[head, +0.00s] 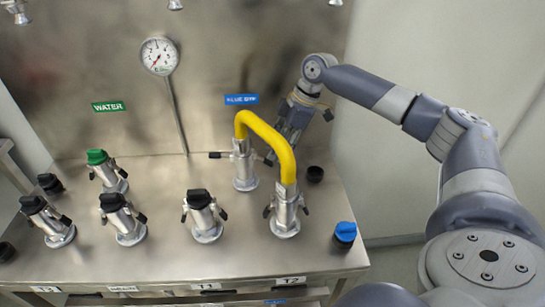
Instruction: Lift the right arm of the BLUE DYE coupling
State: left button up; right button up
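The BLUE DYE coupling (244,172) is a silver fitting below the blue label (241,99), at the back of the steel bench. One end of a yellow U-shaped pipe (267,131) sits in it. Its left arm (216,155) sticks out sideways with a dark grip. Its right arm (269,159) is small and partly hidden by the pipe and my gripper. My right gripper (279,149) points down behind the pipe, close to the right arm; touch cannot be made out. The pipe partly covers its fingers, so their opening is unclear. My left gripper is not in view.
The pipe's other end enters the T2 coupling (285,212) in front. A blue cap (345,232) and a black cap (315,174) stand to the right. Several capped couplings stand at left, including a green-capped one (97,157). A gauge (159,56) rises behind on a thin stem.

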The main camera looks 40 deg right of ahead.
aim_at(270, 162)
jog(key=shift+x, duration=2.1)
grip_shut()
